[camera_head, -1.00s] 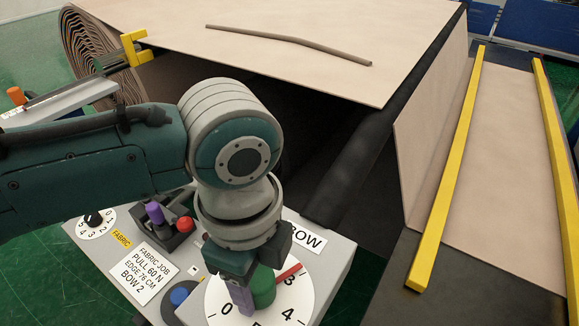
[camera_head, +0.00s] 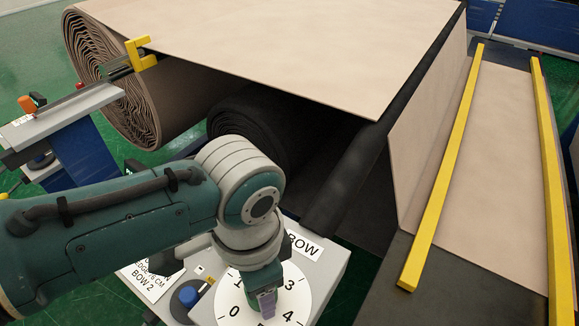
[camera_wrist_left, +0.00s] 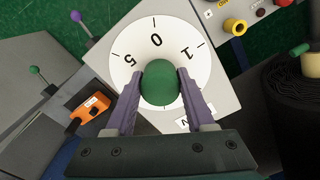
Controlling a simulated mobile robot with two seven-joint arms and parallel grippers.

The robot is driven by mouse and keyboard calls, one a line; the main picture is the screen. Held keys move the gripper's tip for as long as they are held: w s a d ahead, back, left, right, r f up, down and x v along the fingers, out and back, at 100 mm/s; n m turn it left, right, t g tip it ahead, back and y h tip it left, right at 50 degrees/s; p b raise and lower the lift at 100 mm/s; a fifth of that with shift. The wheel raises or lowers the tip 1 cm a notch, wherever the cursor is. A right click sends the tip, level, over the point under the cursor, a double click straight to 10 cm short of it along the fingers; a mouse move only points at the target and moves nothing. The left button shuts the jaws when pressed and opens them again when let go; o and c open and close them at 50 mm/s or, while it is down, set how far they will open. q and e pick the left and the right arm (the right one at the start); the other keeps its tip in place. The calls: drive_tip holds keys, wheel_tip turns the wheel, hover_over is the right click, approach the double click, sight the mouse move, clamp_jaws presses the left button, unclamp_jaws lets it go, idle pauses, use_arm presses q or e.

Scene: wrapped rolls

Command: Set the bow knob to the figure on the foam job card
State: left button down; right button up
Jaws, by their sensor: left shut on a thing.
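The green bow knob (camera_head: 281,301) sits at the middle of a white dial (camera_head: 235,299) with printed figures. It also shows in the left wrist view (camera_wrist_left: 160,82), between the two purple fingers. My left gripper (camera_head: 267,300) is shut on the knob, pointing down from above. No red pointer shows now; it is hidden. The job card (camera_head: 150,283) at the left is partly covered by my arm; "EDGE", "CM" and "BOW 2" can be read. No card marked foam can be made out. My right gripper is not in view.
A blue button (camera_head: 187,296) sits left of the dial. A beige sheet (camera_head: 290,50) runs from a large roll (camera_head: 100,80) above a black roll (camera_head: 240,120). Yellow rails (camera_head: 440,175) flank the right side. An orange device (camera_wrist_left: 90,108) lies near the dial in the wrist view.

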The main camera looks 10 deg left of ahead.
use_arm(q)
drive_tip(key=shift+n, duration=0.5)
drive_tip(key=shift+c, duration=1.3)
unclamp_jaws()
wheel_tip(320, 180, up, 10)
drive_tip(key=shift+p, duration=0.7)
